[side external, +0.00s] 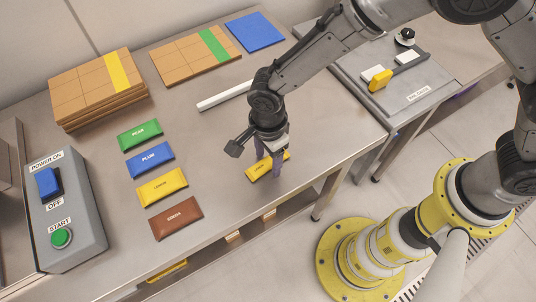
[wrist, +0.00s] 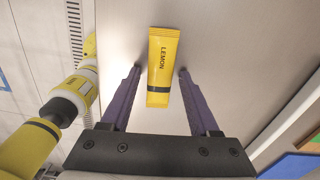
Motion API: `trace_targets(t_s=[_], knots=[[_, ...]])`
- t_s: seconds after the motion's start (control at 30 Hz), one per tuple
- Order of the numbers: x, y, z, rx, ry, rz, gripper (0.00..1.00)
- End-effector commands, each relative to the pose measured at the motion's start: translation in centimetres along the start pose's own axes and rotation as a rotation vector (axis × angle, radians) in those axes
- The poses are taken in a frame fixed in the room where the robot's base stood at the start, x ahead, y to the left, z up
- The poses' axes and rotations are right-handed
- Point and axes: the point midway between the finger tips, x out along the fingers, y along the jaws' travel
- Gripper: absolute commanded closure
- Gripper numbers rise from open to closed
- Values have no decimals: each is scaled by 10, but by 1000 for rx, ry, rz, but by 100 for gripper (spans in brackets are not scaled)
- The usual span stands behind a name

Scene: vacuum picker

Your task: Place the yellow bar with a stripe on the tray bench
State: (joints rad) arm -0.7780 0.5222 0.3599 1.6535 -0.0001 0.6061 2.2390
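A yellow bar (side external: 259,170) labelled LEMON lies flat on the steel table near its front edge. In the wrist view the bar (wrist: 159,68) shows a dark stripe across it near its lower end. My gripper (side external: 266,172) points down over this bar. In the wrist view my gripper (wrist: 158,72) is open, one purple finger on each side of the bar, with a gap on both sides. The likely tray bench (side external: 432,80) adjoins the table's right side; its label is too small to read surely.
Green (side external: 140,135), blue (side external: 151,159), yellow (side external: 162,187) and brown (side external: 176,218) bars lie in a column on the left. Cardboard stacks (side external: 90,92) stand behind. A white strip (side external: 224,95) lies behind my gripper. A control box (side external: 75,225) stands at the left.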

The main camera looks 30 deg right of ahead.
Motion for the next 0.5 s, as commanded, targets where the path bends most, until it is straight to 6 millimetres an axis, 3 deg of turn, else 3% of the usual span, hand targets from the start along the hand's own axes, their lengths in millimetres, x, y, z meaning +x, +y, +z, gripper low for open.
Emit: trace_targets(t_s=[0.33,0.5], knots=[[-2,0,0,0,-1,-1,31],[-19,-1,1,0,-3,-3,31]])
